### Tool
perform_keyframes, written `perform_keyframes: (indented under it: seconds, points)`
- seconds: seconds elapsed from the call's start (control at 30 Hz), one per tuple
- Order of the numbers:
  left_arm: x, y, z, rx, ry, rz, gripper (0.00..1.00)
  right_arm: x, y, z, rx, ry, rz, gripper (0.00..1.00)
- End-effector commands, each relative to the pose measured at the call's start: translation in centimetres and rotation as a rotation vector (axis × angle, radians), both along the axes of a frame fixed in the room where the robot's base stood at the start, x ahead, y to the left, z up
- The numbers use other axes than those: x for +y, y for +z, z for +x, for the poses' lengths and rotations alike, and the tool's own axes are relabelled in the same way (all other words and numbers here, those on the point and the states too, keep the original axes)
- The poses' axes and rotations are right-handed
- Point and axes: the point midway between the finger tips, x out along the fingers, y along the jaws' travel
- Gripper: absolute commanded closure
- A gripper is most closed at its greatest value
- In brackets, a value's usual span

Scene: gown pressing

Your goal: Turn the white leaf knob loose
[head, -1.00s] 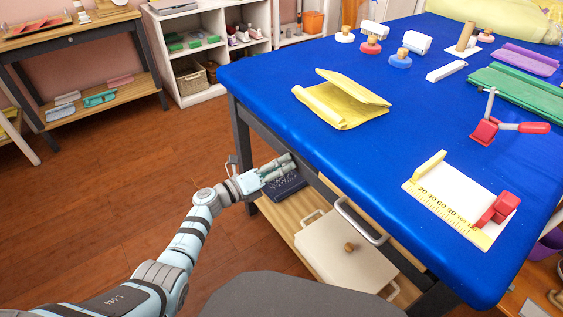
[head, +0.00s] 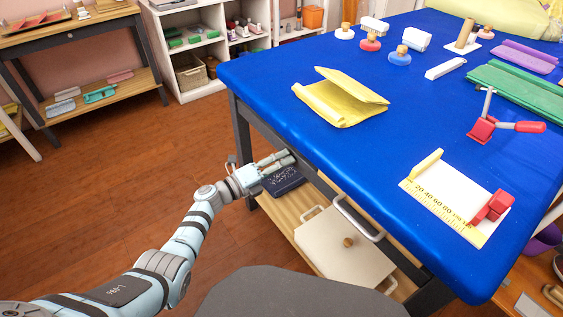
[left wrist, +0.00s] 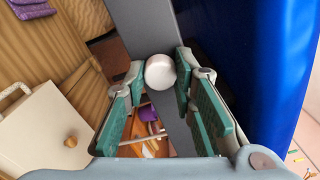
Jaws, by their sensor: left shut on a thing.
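The white leaf knob (left wrist: 160,72) is a round, pale knob in front of the grey table rail in the left wrist view. My left gripper (left wrist: 158,88) has its two green-padded fingers on either side of the knob and is shut on it. In the head view my left gripper (head: 284,161) is at the near left side of the blue-topped table (head: 330,170), just under its edge. The knob is hidden there behind the fingers. My right gripper is not in view.
A dark blue book-like item (head: 284,181) and a cream box (head: 345,250) are on the wooden shelf below the table. A yellow folded cloth (head: 338,100), a red clamp (head: 483,128) and a ruler board (head: 450,205) are on top. The floor at left is clear.

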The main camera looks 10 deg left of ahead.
Motion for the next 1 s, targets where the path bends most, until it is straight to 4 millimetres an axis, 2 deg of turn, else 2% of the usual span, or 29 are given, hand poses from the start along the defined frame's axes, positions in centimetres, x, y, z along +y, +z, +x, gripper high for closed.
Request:
perform_keyframes:
  seconds: [0.1, 0.13, 0.23, 0.5, 0.63, 1.0]
  points:
    - [0.0, -0.1, -0.1, 0.002, 0.0, 0.001, 1.0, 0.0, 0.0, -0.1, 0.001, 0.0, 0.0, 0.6]
    - [0.0, -0.1, -0.1, 0.002, 0.0, 0.001, 0.71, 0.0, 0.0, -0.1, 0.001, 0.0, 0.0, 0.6]
    - [0.0, -0.1, 0.0, 0.001, -0.001, 0.001, 0.56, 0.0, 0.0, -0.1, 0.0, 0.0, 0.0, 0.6]
    - [0.0, 0.0, 0.0, 0.0, 0.0, 0.001, 0.56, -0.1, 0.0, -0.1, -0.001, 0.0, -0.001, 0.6]
    - [0.8, -0.1, -0.9, -0.001, 0.002, 0.003, 0.56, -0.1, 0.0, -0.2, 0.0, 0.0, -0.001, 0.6]
    - [6.6, -0.1, -8.1, 0.003, -0.001, 0.004, 0.56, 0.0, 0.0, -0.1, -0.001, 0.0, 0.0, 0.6]
